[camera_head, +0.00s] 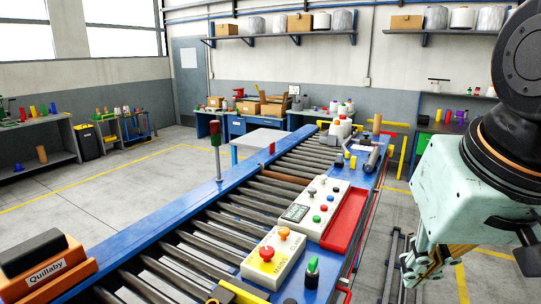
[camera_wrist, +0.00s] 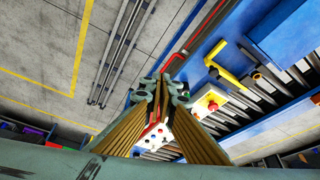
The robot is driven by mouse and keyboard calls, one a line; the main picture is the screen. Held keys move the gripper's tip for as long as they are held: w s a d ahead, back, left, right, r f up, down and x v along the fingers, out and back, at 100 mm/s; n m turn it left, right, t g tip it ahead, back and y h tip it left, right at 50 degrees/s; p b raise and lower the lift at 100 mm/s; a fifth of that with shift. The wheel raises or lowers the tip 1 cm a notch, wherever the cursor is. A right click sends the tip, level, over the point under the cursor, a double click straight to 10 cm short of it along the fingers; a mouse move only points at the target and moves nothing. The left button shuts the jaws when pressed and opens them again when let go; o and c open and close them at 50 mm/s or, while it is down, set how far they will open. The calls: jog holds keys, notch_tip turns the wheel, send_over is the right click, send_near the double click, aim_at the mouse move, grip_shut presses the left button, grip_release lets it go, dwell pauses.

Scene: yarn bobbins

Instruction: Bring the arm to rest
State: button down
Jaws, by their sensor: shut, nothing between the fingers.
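My gripper (camera_head: 428,262) hangs at the right side of the head view, beside the blue-framed roller conveyor (camera_head: 190,222). Its pale green housing shows there, with my dark arm above it. In the wrist view my gripper (camera_wrist: 162,84) has its brown-padded fingers together at the tips. Nothing is held between them. The fingers appear apart from the conveyor, over the floor side of its edge.
A control box (camera_head: 274,257) with a red button and another button panel (camera_head: 311,208) sit on the conveyor, beside a red tray (camera_head: 346,216). Rails (camera_head: 391,262) lie on the floor. Open floor is left.

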jog(key=s+a+f+n+b, duration=0.1)
jog(key=s+f, duration=0.1)
jog(key=s, duration=0.6)
jog(key=shift+s+g, duration=0.2)
jog(key=shift+g, duration=0.1)
jog(key=shift+f, duration=0.1)
dwell(0.7)
